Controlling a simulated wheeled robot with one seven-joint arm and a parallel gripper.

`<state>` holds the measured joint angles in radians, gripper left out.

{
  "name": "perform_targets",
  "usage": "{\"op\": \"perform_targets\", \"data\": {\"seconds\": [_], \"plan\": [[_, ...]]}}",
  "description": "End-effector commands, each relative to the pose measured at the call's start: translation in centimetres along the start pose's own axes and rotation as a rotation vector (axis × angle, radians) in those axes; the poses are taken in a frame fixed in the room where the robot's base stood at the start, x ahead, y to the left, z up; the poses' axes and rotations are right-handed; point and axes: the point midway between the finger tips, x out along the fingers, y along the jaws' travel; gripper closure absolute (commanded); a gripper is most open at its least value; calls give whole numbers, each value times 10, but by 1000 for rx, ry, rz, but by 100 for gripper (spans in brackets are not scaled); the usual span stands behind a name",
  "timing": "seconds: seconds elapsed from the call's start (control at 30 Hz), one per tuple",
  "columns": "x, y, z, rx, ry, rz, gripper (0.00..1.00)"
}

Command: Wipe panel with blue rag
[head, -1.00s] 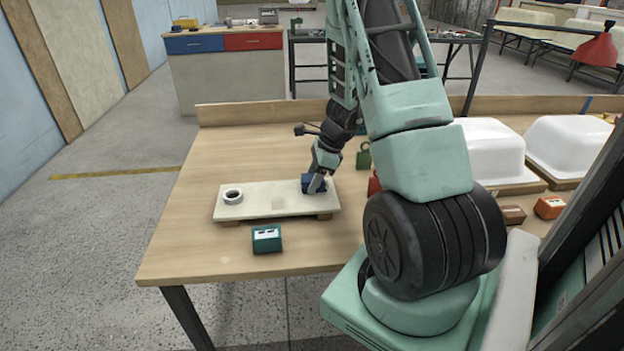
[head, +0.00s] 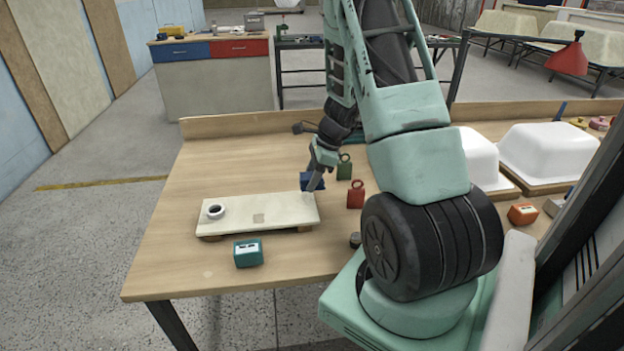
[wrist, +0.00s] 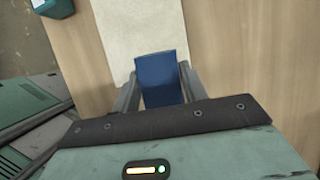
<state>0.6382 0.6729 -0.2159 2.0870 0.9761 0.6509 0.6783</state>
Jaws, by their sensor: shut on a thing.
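The cream panel (head: 285,211) lies flat on small wooden blocks on the workbench. My gripper (head: 312,186) is at the panel's right end, tilted downward. It is shut on the blue rag (head: 309,178), which also shows between the fingers in the wrist view (wrist: 160,75). There the rag overlaps the end of the panel (wrist: 135,30). I cannot tell whether the rag touches the surface.
A teal box (head: 248,253) stands in front of the panel. A green weight-like object (head: 344,168) and a red one (head: 355,195) stand just right of my gripper. White tub shells (head: 548,150) occupy the bench's right side. The bench's left end is clear.

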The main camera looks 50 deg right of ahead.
Motion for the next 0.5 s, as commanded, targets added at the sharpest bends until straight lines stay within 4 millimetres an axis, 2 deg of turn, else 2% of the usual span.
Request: {"op": "perform_targets", "data": {"seconds": [0.03, 0.3, 0.5], "plan": [[-8, -1, 4, -2, 0, 0, 78], [-29, -2, 14, -5, -1, 2, 78], [-33, -2, 16, -6, -1, 3, 78]]}}
